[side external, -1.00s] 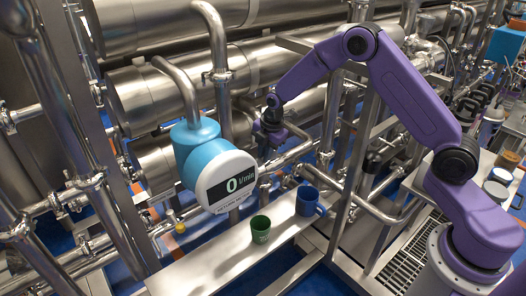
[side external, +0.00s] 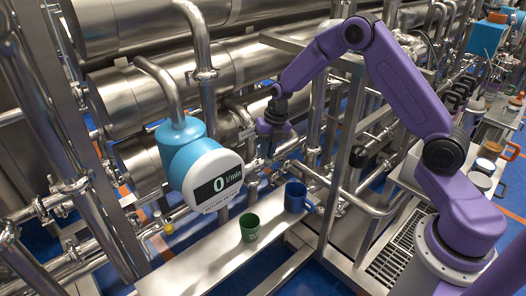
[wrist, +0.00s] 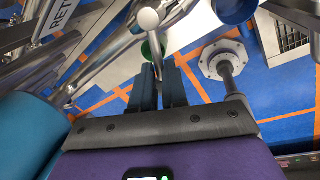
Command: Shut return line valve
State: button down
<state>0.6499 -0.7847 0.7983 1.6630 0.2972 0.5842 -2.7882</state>
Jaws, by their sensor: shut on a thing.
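The return line flow meter (side external: 203,170) has a blue body and a white round face reading 0 l/min. Its label is partly legible, and the blue body also shows at the left of the wrist view (wrist: 28,135). My gripper (wrist: 157,72) is shut on a metal valve handle (wrist: 149,20), whose rounded end sticks out past the fingertips. In the side view my gripper (side external: 268,150) is among the pipes, right of the meter. The fingertips are small there, and the valve body is hard to make out.
A green cup (side external: 249,228) and a blue mug (side external: 295,197) stand on the metal shelf (side external: 205,262) below my gripper. Large steel tubes (side external: 180,90) run behind. A steel frame post (side external: 335,165) stands right of my gripper. More cups (side external: 482,168) are at the right.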

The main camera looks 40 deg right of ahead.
jog(key=shift+s+d+n+g, duration=0.2)
jog(key=shift+s+n+g, duration=0.1)
jog(key=shift+n, duration=0.8)
jog(key=shift+d, duration=0.1)
jog(key=c, duration=1.1)
grip_release()
jog(key=shift+c, duration=0.2)
jog(key=shift+d, duration=0.15)
jog(key=d+r, duration=0.3)
jog(key=r, duration=1.4)
jog(key=shift+s, duration=0.4)
jog(key=shift+d+r, duration=0.1)
